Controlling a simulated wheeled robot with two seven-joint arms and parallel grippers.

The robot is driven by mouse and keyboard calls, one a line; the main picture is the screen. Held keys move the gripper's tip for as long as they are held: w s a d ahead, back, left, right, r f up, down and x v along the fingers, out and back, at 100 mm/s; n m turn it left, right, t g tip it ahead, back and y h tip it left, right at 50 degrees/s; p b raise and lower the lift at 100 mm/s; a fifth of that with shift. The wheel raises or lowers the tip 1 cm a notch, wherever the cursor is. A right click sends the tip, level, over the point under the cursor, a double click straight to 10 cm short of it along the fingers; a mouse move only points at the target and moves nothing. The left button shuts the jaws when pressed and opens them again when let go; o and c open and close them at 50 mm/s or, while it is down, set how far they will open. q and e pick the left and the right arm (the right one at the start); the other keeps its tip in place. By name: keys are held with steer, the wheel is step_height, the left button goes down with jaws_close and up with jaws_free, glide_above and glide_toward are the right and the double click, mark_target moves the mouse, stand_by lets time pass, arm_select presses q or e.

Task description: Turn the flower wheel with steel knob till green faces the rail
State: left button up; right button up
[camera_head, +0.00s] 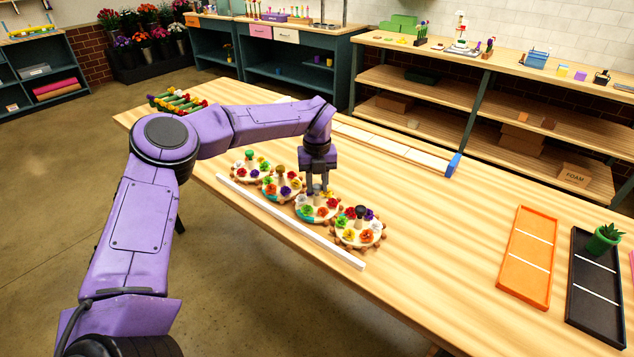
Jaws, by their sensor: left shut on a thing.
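Several round flower wheels with small coloured flowers and wooden pegs stand in a row beside a white rail (285,217). My left gripper (318,190) points down at the third wheel from the left (320,216) and is shut on its centre knob, which the fingers mostly hide. The leftmost wheel (234,171) has a green knob, the second wheel (270,191) a brass-brown knob, and the rightmost wheel (345,238) a dark knob. My right gripper is out of view.
A long pale strip with a blue end (453,165) lies behind the wheels. The table between wheels and trays is clear.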

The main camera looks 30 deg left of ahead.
mark_target(317, 186)
arm_select(q)
steer(key=o, duration=1.1)
steer(key=shift+c, duration=0.2)
step_height(317, 186, up, 11)
steer(key=b, duration=0.1)
steer(key=shift+f+b, duration=0.15)
steer(key=shift+b, duration=0.25)
